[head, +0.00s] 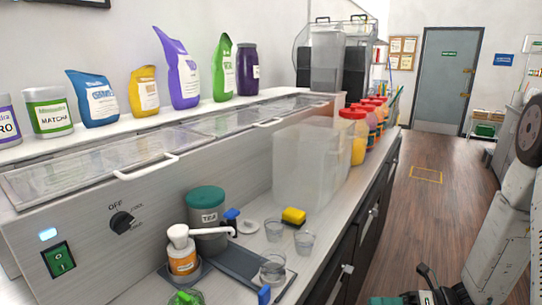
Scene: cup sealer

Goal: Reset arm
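My arm (495,250) shows at the right edge, grey-white, over the floor beside the counter. At its lower end, black parts that look like my gripper (436,289) show at the bottom edge, right of the counter and apart from it. The frame cuts this part off, and I cannot tell whether the fingers are open or shut. I see nothing held in it.
The counter (335,235) carries a pump bottle (183,252), a TEA canister (207,218), clear cups (273,268), a yellow sponge (293,216), a translucent bin (310,165) and red-lidded jars (354,140). The wooden floor (425,215) toward the grey door (444,80) is clear.

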